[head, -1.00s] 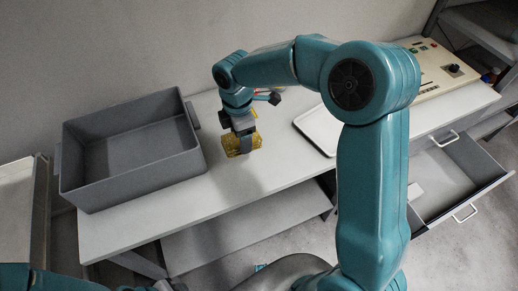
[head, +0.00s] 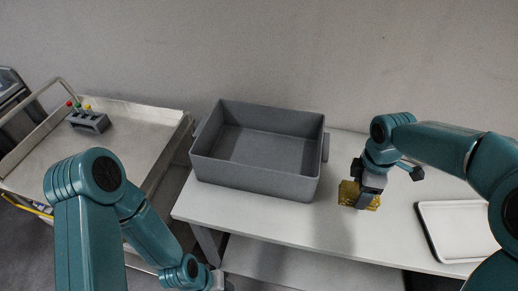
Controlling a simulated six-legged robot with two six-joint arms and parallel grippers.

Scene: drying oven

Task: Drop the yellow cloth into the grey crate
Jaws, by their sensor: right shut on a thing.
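The yellow cloth (head: 347,193) is in my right gripper (head: 366,200), which is shut on it to the right of the crate. The cloth looks to be a little above the white table; the exact gap cannot be told. The grey crate (head: 252,181) stands on the table and its visible inside is empty. My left gripper (head: 217,281) is at the bottom of the view, below the crate and in front of the table. Only a small part of it shows, so its jaws cannot be made out.
A white tray (head: 422,222) lies on the table (head: 290,229) to the right of the cloth. A metal trolley (head: 130,117) at the left carries a grey rack (head: 88,122) with several coloured-cap tubes. The wall is close behind the crate.

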